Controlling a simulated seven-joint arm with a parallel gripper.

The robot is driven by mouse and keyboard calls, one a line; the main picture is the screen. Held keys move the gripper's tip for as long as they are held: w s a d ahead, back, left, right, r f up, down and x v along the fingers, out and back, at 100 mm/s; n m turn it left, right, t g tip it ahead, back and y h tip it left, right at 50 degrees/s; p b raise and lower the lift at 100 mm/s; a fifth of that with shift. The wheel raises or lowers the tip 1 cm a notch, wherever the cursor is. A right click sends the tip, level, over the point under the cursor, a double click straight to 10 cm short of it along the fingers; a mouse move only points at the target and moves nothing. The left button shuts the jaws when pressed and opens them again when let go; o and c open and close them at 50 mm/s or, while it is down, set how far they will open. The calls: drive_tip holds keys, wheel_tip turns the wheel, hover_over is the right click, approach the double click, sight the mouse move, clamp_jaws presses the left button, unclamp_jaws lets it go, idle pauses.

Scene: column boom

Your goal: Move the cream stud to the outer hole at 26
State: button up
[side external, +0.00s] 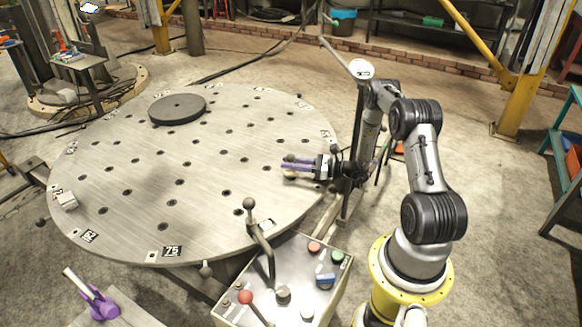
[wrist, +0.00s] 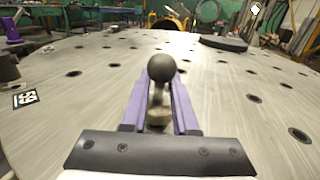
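My gripper (side external: 292,164) reaches in level over the right part of the round steel table, with purple fingers.
A dark round disc (side external: 177,109) lies at the table's back. A plate reading 75 (side external: 172,252) is at the front rim. A control box (side external: 283,285) with levers stands in front. The table's middle is clear.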

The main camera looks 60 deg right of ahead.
drive_tip(key=shift+r, duration=2.7)
drive_tip(key=o, duration=0.6)
